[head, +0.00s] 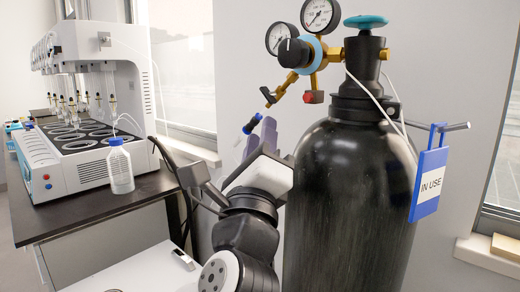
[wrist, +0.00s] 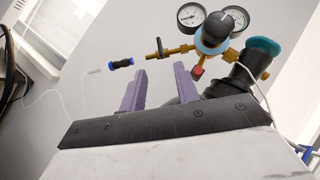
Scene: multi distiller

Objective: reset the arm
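My gripper (head: 260,138) is in front of the gas cylinder's left side in the head view, its purple fingers pointing up. In the wrist view the two purple fingers of my gripper (wrist: 158,90) stand apart with nothing between them. Beyond them is the regulator (wrist: 212,40) with two round gauges. A blue and black connector (wrist: 121,63) is to the left of the regulator's brass outlet, apart from it; in the head view the connector (head: 252,123) shows just above the fingers.
A large black gas cylinder (head: 345,200) with a teal valve knob (head: 366,22) and an "IN USE" sign (head: 430,183) stands close at right. At left, a bench (head: 95,207) holds a white distiller (head: 110,45) and a blue-capped bottle (head: 120,170).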

